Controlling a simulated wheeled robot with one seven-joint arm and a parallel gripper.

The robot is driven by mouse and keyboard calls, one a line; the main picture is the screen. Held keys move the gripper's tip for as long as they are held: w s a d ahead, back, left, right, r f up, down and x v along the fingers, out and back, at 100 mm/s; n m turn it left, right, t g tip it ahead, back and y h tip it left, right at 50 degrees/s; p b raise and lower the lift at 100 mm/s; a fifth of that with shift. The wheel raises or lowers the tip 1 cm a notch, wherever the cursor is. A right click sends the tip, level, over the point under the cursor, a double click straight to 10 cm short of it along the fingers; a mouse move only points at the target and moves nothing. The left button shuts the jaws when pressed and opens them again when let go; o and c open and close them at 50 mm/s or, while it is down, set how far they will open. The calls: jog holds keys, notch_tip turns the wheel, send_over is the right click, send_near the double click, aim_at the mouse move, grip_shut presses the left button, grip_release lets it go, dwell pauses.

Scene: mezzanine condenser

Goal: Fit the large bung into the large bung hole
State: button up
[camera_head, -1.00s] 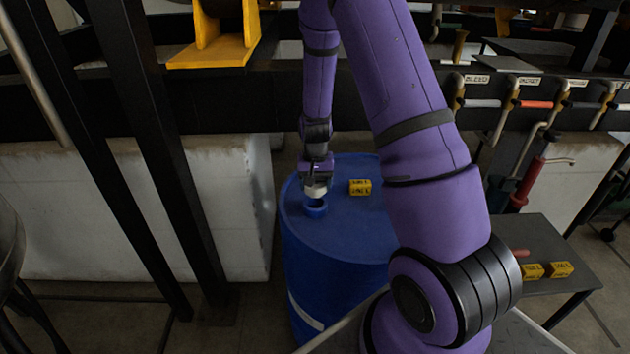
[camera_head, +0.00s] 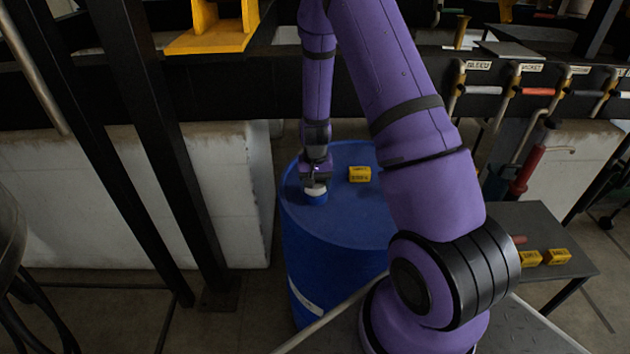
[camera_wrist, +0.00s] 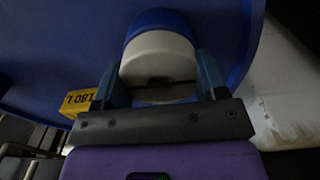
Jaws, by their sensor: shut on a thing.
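The large bung (camera_head: 315,187) is a white round plug, and my gripper (camera_head: 316,182) is shut on it, above the left part of the blue drum's top (camera_head: 345,225). In the wrist view the white bung (camera_wrist: 158,60) sits between the two fingers (camera_wrist: 160,84). The raised blue collar of the bung hole (camera_head: 316,198) is directly under the bung, and in the wrist view the blue collar (camera_wrist: 158,20) shows just beyond it. The bung meets or nearly meets the collar; how deep it sits is hidden.
A yellow labelled block (camera_head: 360,174) lies on the drum top, right of the collar. A black beam with hanging handles crosses behind. Dark posts (camera_head: 165,150) stand at left.

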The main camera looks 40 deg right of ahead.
jog(key=o, duration=1)
notch_tip(320, 180, up, 11)
dwell(0.8)
jog(key=s+a+r+n+t, duration=0.15)
jog(key=s+a+r, duration=0.25)
jog(key=r, duration=0.6)
jog(key=s+a+r+n+t, duration=0.1)
jog(key=s+a+r+n, duration=0.2)
jog(key=r, duration=0.7)
jog(key=s+a+r+t, duration=0.1)
jog(key=s+a+r, duration=0.1)
jog(key=s, duration=0.4)
jog(key=s+a+r+n, duration=0.1)
jog(key=s+a+r, duration=0.1)
jog(key=s+r, duration=0.3)
jog(key=s+a+r+n+t, duration=0.1)
jog(key=s+a+r, duration=0.1)
jog(key=s, duration=0.6)
jog(key=shift+s+r+t, duration=0.25)
jog(key=shift+r+t, duration=0.1)
jog(key=shift+r, duration=0.55)
